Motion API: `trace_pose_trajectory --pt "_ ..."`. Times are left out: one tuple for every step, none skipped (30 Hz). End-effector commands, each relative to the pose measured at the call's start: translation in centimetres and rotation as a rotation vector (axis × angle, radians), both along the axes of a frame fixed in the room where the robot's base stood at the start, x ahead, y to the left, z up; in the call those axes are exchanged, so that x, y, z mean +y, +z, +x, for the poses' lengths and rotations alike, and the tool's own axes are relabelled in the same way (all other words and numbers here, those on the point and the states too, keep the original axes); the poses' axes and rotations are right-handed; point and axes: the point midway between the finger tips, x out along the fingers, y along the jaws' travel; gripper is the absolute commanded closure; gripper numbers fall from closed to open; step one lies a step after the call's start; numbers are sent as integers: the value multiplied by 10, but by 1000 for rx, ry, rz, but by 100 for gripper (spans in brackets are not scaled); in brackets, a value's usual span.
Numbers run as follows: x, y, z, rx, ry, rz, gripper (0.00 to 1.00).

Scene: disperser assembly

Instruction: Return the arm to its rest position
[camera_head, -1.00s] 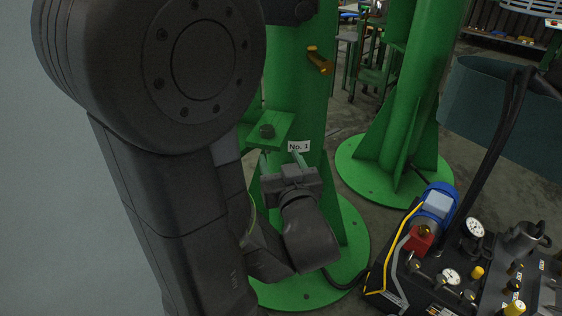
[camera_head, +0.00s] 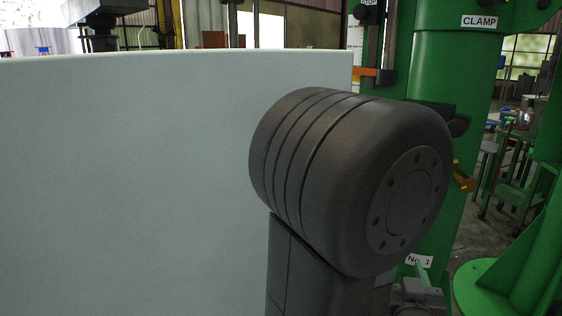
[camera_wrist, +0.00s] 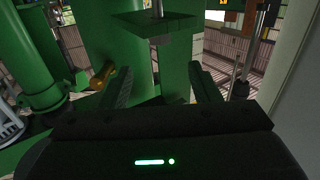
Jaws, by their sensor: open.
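My gripper shows in the wrist view (camera_wrist: 160,88) with its two dark fingers spread apart and nothing held between them. In the head view only a small grey part of it shows at the bottom edge, below the "No. 1" label (camera_head: 418,261); my large dark arm joint hides much of that area. Ahead of the fingers in the wrist view are a green column (camera_wrist: 112,35) and a green plate (camera_wrist: 155,27) with a rod standing on it. I cannot tell the exact gap between the fingers and the green column.
A large pale panel (camera_head: 130,180) fills the left of the head view. The green column with a "CLAMP" label (camera_head: 479,22) stands at the right, with a yellow knob (camera_head: 463,178). Another green column (camera_wrist: 40,60) stands at the left in the wrist view.

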Motion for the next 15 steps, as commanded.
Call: trace_pose_trajectory --pt "0 0 6 -1 5 0 44" --pt "0 0 8 -1 5 1 44" --pt "-1 -1 12 0 5 2 44" --pt "-2 0 15 0 5 1 44" --pt "-3 0 18 0 5 1 44" --pt "-4 0 23 -1 5 1 44" --pt "-4 0 26 -1 5 1 44" --pt "-5 0 29 0 5 1 44" --pt "-6 0 33 0 5 2 44" --pt "-6 0 36 0 5 1 44" --pt "-7 0 40 -1 5 2 44" --pt "-9 0 45 0 5 1 44" --pt "-10 0 49 0 5 1 44" --pt "-11 0 53 0 4 1 44" --pt "-12 0 59 0 5 1 44"
